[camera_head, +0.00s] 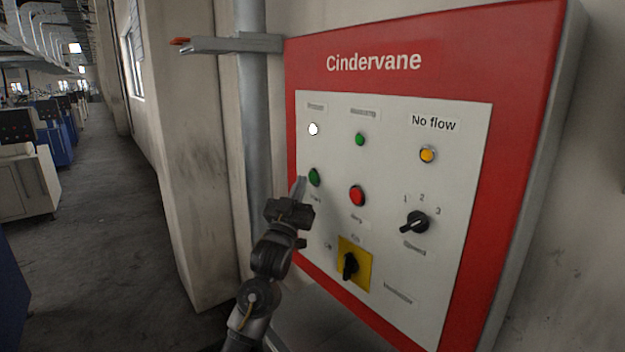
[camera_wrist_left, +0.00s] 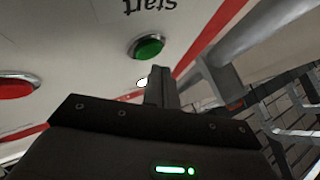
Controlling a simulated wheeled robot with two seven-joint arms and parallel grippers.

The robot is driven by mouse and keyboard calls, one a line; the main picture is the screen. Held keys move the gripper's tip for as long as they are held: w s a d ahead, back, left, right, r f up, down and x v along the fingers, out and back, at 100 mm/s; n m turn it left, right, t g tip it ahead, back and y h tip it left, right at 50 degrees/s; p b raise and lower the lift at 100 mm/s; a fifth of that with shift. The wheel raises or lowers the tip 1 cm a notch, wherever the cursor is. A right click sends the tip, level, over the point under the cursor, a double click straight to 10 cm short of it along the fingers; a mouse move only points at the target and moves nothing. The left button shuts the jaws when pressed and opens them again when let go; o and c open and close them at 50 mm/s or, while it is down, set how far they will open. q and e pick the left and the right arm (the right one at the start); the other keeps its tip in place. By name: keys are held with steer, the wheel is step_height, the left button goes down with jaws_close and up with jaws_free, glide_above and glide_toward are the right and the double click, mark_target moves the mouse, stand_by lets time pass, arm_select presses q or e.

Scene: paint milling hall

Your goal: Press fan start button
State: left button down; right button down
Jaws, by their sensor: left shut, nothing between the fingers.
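The green start button (camera_head: 314,177) sits at the left of the white panel face, below the white lamp. In the left wrist view the green button (camera_wrist_left: 147,47) has the word "start" beside it, seen upside down. My left gripper (camera_head: 300,187) is shut and empty, its fingertips just left of the green button in the head view. In the left wrist view the shut fingers (camera_wrist_left: 160,85) point toward the panel close to the green button. I cannot tell whether they touch it. My right gripper is in neither view.
The red "Cindervane" box (camera_head: 400,50) also bears a red button (camera_head: 357,196), a speed knob (camera_head: 415,222), a yellow-plated rotary switch (camera_head: 352,265), a green lamp (camera_head: 360,139) and an amber "No flow" lamp (camera_head: 428,154). A grey pipe (camera_head: 253,120) runs upright beside it. The aisle floor is clear.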

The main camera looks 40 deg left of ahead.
arm_select(q)
steer(key=shift+w, duration=0.1)
stand_by(0.3)
steer(key=shift+w+d, duration=0.15)
steer(key=shift+w, duration=0.25)
stand_by(0.4)
steer(key=shift+w+d, duration=0.1)
steer(key=shift+w, duration=0.25)
steer(key=shift+s, duration=0.1)
stand_by(0.6)
steer(key=shift+s+a+p, duration=0.25)
steer(key=shift+s+p, duration=0.05)
steer(key=shift+s, duration=0.4)
